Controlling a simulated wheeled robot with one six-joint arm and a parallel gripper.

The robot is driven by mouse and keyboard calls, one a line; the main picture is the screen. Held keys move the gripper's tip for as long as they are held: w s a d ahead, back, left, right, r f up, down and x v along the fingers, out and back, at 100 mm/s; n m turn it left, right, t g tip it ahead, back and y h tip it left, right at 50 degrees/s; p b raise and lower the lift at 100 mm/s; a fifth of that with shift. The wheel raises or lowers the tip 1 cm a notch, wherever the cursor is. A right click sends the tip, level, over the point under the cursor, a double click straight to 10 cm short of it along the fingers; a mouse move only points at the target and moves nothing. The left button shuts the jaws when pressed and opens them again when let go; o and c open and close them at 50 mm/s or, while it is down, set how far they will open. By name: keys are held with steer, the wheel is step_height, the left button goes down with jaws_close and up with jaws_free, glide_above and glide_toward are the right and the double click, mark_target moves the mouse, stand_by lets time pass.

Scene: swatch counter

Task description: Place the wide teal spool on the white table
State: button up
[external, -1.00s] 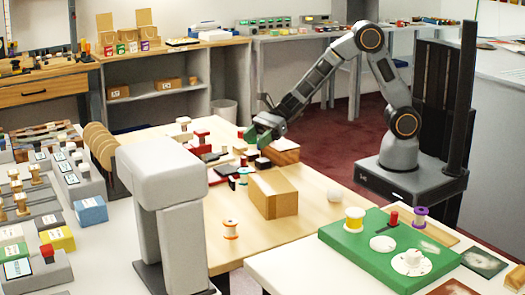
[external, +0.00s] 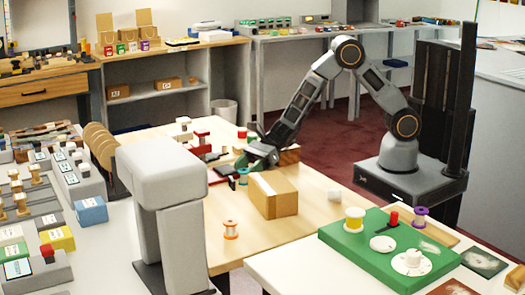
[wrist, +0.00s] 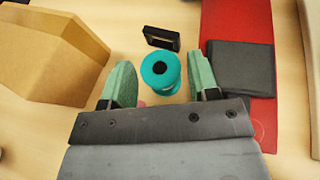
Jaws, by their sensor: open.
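The teal spool (wrist: 160,72) stands on the wooden table, its round top and dark hole facing the wrist camera. In the external view the spool (external: 243,175) shows small, just below my gripper (external: 252,158). In the wrist view my gripper (wrist: 160,80) is open, with one green finger left of the spool and one right of it. The fingers look apart from it; their height relative to it is hard to tell. The white table (external: 287,262) is at the lower right of the external view.
A cardboard box (external: 273,195) stands close beside the spool; it also fills the wrist view's upper left (wrist: 45,55). A small black frame (wrist: 162,38) lies just beyond the spool. A green board (external: 345,240) with spools covers much of the white table; its front-left strip is bare.

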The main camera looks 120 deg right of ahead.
steer(key=shift+w+f, duration=0.15)
steer(key=shift+w, duration=0.2)
steer(key=c, duration=0.8)
steer(key=shift+o, duration=0.2)
